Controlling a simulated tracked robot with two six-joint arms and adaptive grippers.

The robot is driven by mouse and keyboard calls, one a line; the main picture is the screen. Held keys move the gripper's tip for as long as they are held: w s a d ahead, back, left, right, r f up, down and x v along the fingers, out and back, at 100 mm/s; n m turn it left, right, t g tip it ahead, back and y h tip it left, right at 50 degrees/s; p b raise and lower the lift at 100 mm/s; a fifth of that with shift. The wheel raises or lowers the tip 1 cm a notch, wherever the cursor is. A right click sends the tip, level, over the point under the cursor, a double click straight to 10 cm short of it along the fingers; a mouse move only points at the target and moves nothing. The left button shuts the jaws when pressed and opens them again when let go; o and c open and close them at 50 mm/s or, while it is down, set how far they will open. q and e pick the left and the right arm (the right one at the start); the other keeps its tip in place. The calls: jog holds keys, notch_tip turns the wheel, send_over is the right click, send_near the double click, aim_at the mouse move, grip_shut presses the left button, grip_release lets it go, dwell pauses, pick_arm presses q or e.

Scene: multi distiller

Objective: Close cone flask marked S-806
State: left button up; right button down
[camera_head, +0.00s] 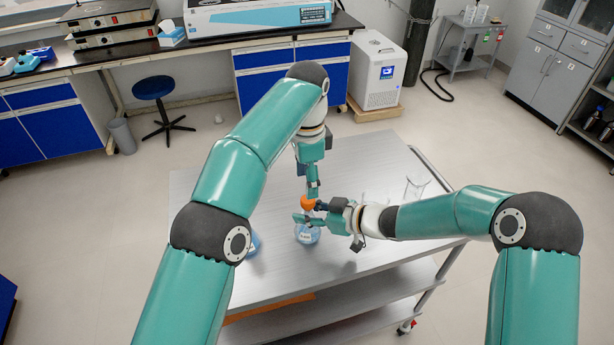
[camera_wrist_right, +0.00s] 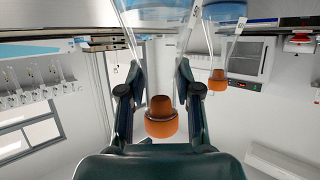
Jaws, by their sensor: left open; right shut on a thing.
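A cone flask with blue liquid (camera_head: 308,236) stands on the metal cart. Its small label is too small to read. An orange stopper (camera_head: 308,203) is at the top of its neck; it also shows between my right fingers in the right wrist view (camera_wrist_right: 162,118). My right gripper (camera_head: 318,213) reaches in from the right and is shut on the flask's neck, just below the stopper. My left gripper (camera_head: 311,186) points down, open, right above the stopper. Whether its fingers touch the stopper is hidden.
A second blue flask (camera_head: 254,243) stands to the left, partly behind my left arm; the right wrist view shows a flask with an orange stopper (camera_wrist_right: 217,80). Clear glassware (camera_head: 415,187) stands at the cart's right. The cart's front top (camera_head: 290,280) is free.

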jog(key=shift+f, duration=0.1)
jog(key=c, duration=0.7)
grip_release()
jog(key=shift+d, duration=0.1)
jog(key=v, duration=1.1)
jog(key=shift+s+d, duration=0.25)
